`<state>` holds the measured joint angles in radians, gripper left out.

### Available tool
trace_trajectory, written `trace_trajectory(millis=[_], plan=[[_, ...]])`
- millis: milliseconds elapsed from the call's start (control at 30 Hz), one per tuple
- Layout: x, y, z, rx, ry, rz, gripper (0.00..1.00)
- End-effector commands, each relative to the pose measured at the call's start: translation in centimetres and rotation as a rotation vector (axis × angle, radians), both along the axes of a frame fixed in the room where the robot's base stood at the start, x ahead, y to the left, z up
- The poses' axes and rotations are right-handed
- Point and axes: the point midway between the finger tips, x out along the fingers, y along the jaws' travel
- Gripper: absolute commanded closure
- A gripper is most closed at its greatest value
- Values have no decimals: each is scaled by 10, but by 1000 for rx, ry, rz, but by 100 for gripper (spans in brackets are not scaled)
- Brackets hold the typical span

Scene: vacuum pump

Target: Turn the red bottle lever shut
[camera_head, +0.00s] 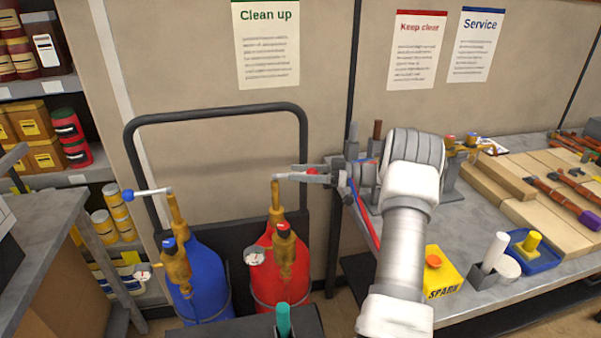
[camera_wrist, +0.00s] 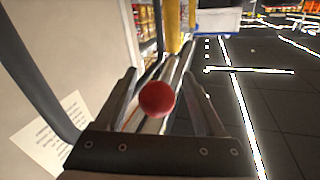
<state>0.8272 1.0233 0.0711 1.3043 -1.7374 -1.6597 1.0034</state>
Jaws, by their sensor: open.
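The red bottle (camera_head: 268,275) stands upright beside the blue bottle (camera_head: 203,275). Its brass valve (camera_head: 277,200) carries a grey lever (camera_head: 287,177) that points right, toward my gripper. The lever ends in a red ball knob (camera_head: 311,171), which also shows in the wrist view (camera_wrist: 156,98). My gripper (camera_head: 302,175) is open, with its fingers on either side of the lever. In the wrist view, the knob sits between the two fingers, close to the palm, and the lever runs away from it. I cannot tell whether a finger touches the lever.
A dark cart frame (camera_head: 215,113) stands behind the bottles. The blue bottle's lever (camera_head: 148,192) points left. A workbench (camera_head: 452,220) with a yellow box (camera_head: 443,273) and tools is at the right. Shelves (camera_head: 45,90) with boxes and cans are at the left.

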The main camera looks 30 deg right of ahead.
Motion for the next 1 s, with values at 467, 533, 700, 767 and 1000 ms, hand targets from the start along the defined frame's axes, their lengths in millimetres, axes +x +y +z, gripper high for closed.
trace_trajectory(millis=[467, 533, 700, 767, 1000], plan=[[-47, -68, -2, -1, 1, -4, 29], [-57, -82, -2, -1, 0, -3, 29], [-79, -113, -2, -1, 0, -3, 29], [-85, -122, -1, -2, 0, -3, 29], [-98, -141, 0, -1, -1, -1, 29]])
